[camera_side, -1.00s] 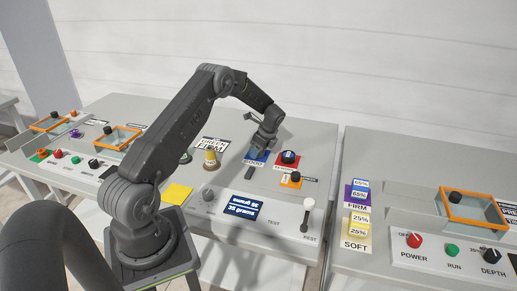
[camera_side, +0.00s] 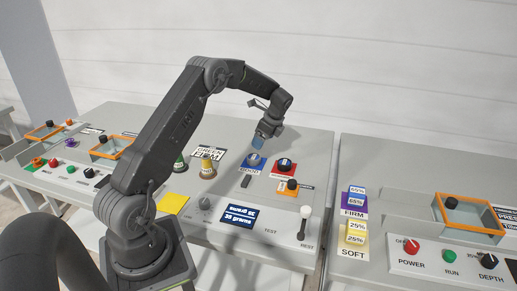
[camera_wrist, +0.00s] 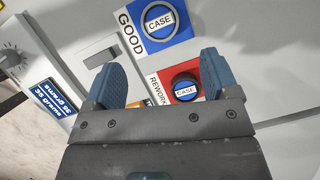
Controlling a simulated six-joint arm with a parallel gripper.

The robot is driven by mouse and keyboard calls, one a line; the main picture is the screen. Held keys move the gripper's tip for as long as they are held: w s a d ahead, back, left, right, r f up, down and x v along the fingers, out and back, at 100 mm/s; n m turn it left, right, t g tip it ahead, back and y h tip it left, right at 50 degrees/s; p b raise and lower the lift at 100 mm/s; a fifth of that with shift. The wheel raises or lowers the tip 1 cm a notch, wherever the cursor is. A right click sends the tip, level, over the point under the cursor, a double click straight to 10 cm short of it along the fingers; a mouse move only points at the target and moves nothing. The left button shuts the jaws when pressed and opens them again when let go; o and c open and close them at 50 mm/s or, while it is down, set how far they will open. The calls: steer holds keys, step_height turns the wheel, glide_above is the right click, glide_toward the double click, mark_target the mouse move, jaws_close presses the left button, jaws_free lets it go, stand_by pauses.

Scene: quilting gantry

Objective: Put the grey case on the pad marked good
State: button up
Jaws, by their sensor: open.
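The grey case (camera_wrist: 159,20), a round disc with a pale rim and a blue label reading CASE, rests on the blue pad (camera_wrist: 150,44) marked GOOD. In the side view the case (camera_side: 254,159) sits on that pad beside the red one. My gripper (camera_wrist: 162,66) is open and empty, with both blue fingers apart. In the side view my gripper (camera_side: 258,144) hangs above the blue pad, clear of the case. The far edge of the pad is cut off in the wrist view.
A red pad marked REWORK (camera_side: 281,171) holds a black case (camera_wrist: 185,89), close to my right finger. Labelled cones stand left.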

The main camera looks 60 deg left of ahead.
steer(key=s+d+r+n+t, duration=0.2)
steer(key=s+d+r+n, duration=0.1)
steer(key=d+r, duration=0.6)
steer(key=s+d+r+n+t, duration=0.2)
steer(key=s+d+r, duration=0.1)
steer(key=d+r, duration=0.65)
steer(key=s+d+n+t+h, duration=0.2)
steer(key=s+d+n, duration=0.1)
steer(key=s+d, duration=0.4)
steer(key=s+d+r+n+t+h, duration=0.1)
steer(key=s+d+n+t, duration=0.1)
steer(key=s+d, duration=0.6)
steer(key=s+n, duration=0.1)
steer(key=s, duration=0.3)
steer(key=shift+s+d+n+h, duration=0.2)
steer(key=shift+s+n+h, duration=0.1)
steer(key=shift+s+h, duration=0.1)
